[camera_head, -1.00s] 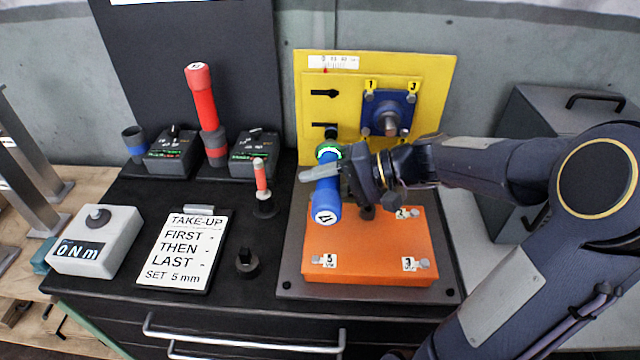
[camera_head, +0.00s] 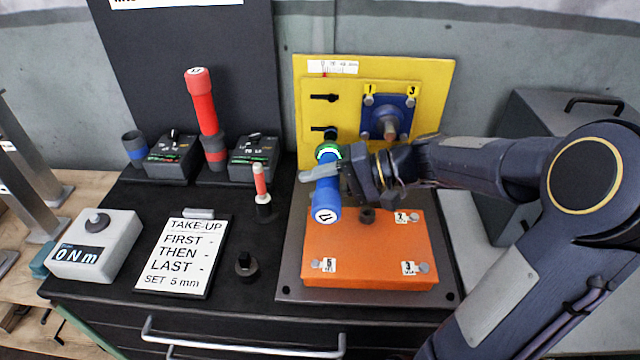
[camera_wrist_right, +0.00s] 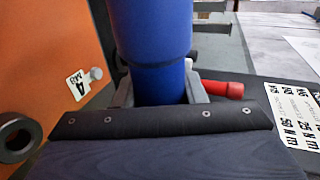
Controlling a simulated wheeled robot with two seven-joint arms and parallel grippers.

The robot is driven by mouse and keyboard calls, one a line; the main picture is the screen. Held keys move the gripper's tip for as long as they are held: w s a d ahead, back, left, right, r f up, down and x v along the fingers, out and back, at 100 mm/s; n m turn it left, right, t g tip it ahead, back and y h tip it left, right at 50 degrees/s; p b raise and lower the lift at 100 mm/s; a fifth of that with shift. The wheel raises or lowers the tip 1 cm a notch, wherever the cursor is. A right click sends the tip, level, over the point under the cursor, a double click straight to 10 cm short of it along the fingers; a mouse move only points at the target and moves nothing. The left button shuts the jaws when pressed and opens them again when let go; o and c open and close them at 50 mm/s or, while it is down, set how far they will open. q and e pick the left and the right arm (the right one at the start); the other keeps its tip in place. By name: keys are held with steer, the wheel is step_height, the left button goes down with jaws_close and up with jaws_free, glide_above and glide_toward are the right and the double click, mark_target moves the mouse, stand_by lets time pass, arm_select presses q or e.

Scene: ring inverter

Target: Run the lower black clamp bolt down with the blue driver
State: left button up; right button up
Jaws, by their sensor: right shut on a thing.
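The blue driver (camera_head: 328,190) is held in my right gripper (camera_head: 322,174), whose jaws are shut around its body. Its far end, with a lit green ring (camera_head: 328,151), points at the yellow plate (camera_head: 440,85). The lower black clamp bolt (camera_head: 322,129) shows just above that end; whether the driver is seated on it is hidden. The upper black clamp bolt (camera_head: 323,97) sticks out above it. The right wrist view shows the blue driver body (camera_wrist_right: 150,45) between the two jaws. My left gripper is not in view.
An orange block (camera_head: 370,245) lies below the driver. A blue flange (camera_head: 388,112) sits right of the bolts. A red driver (camera_head: 203,100) stands in its holder at left. A take-up card (camera_head: 183,255) and a 0 Nm box (camera_head: 92,245) lie on the black bench.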

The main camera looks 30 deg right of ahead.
mark_target(319, 199)
steer(key=shift+w+d+r, duration=0.15)
steer(key=shift+w+d, duration=0.05)
steer(key=shift+w, duration=0.15)
stand_by(0.5)
steer(key=shift+w+d, duration=0.1)
steer(key=shift+w, duration=0.05)
stand_by(1.1)
steer(key=shift+s+a+b, duration=0.45)
steer(key=shift+s, duration=0.3)
steer(key=shift+s+a+b, duration=0.2)
steer(key=shift+s+a, duration=0.25)
steer(key=shift+s, duration=0.3)
steer(key=shift+s+a+b, duration=0.15)
steer(key=shift+s+a, duration=0.3)
steer(key=shift+s, duration=0.25)
